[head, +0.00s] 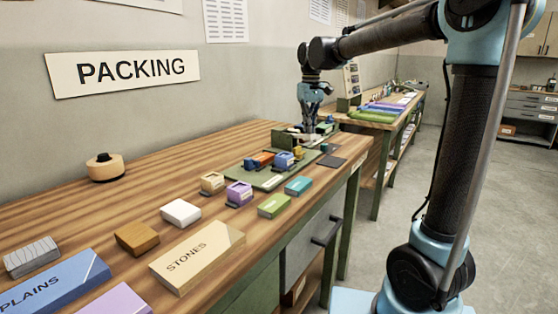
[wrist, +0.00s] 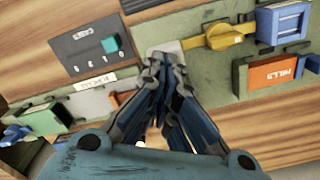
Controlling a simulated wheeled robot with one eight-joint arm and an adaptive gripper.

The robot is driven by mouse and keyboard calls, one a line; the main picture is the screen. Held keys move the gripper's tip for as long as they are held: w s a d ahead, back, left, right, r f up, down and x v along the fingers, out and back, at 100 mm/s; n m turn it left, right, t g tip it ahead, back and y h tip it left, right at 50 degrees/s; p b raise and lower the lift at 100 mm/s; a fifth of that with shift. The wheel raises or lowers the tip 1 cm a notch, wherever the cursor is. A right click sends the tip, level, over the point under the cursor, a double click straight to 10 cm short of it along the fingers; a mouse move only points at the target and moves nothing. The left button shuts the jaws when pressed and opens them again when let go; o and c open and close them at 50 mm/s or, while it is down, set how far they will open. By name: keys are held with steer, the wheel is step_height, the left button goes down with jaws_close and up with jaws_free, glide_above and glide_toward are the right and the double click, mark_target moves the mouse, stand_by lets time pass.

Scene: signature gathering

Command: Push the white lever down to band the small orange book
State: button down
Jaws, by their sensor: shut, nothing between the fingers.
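My gripper (head: 309,127) points down over the far end of the packing bench; its closed fingertips show in the wrist view (wrist: 163,62). A pale, flat piece (wrist: 169,46) shows right at the fingertips, perhaps the white lever; most of it is hidden behind the fingers, and I cannot tell whether they touch it. The small orange book (wrist: 275,74), lettered HILLS, sits in a green holder to the right of the fingers in the wrist view. An orange piece, likely the same book, also shows in the head view (head: 260,159).
A yellow handle (wrist: 216,36) and a blue block (wrist: 282,22) stand close to the fingers. A dark panel with a teal knob (wrist: 110,43) lies to the left. The STONES book (head: 197,256) and several small blocks lie nearer on the bench.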

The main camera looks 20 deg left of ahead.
mark_target(309, 135)
steer(key=shift+f, duration=1.95)
stand_by(0.5)
steer(key=shift+r, duration=4.55)
steer(key=s+d+f+m, duration=0.1)
steer(key=s+d+f, duration=0.2)
steer(key=d, duration=0.4)
steer(key=s+d+f+m+t, duration=0.1)
steer(key=s+d+f+m, duration=0.2)
steer(key=d, duration=0.4)
steer(key=s+d+f, duration=0.3)
steer(key=s+d, duration=0.1)
steer(key=d, duration=0.3)
steer(key=s+d+f+m, duration=0.2)
steer(key=s+d+f, duration=0.4)
steer(key=s+f, duration=0.2)
steer(key=s+d+f+m+t, duration=0.1)
steer(key=s+d+f+m, duration=0.1)
steer(key=s+d+f, duration=0.4)
step_height(309, 135, down, 6)
steer(key=shift+s+d+r, duration=0.15)
steer(key=shift+s+r, duration=0.05)
steer(key=shift+s, duration=0.95)
